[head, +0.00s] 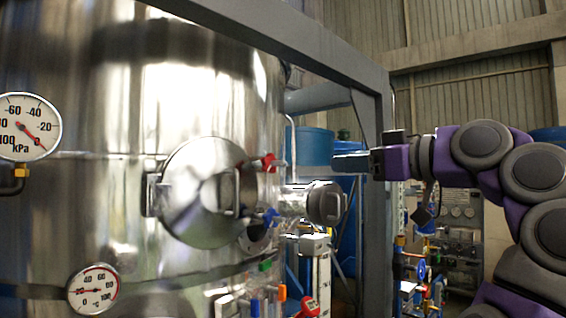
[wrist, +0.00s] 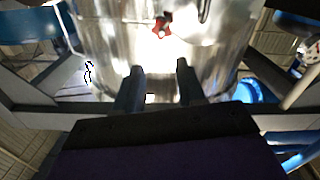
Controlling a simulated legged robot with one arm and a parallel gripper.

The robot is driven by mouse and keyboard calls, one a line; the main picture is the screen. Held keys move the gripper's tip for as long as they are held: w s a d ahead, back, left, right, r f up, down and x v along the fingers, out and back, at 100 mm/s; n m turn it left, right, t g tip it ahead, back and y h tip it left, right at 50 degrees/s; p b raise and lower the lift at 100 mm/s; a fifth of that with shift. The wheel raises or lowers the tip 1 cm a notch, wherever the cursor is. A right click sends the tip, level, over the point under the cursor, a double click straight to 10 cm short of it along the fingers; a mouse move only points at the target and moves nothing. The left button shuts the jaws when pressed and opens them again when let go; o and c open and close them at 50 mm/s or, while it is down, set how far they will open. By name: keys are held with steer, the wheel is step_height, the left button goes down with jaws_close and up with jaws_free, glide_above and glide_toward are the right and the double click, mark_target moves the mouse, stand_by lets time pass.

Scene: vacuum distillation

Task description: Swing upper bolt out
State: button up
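The upper bolt with a red knob (head: 268,160) sits at the upper right edge of the round metal hatch (head: 203,205) on the steel vessel. A red knob (wrist: 162,27) also shows near the top middle of the wrist view, on the shiny vessel wall. A lower bolt with a blue knob (head: 270,217) is at the hatch's lower right. My gripper (head: 338,162) is to the right of the red knob at about its height, clear of it. In the wrist view its two dark fingers (wrist: 160,76) are spread apart with nothing between them.
A capped horizontal port (head: 326,203) juts out right of the hatch, below my gripper. A grey frame post (head: 378,240) stands behind my gripper. Gauges (head: 93,290) are on the vessel's left. Green and orange valve handles (head: 280,292) are low on the vessel.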

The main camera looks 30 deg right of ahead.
mark_target(282, 164)
steer(key=p+x, duration=0.2)
steer(key=x, duration=1.4)
steer(key=shift+w+a, duration=0.15)
steer(key=shift+w, duration=0.2)
jaws_close()
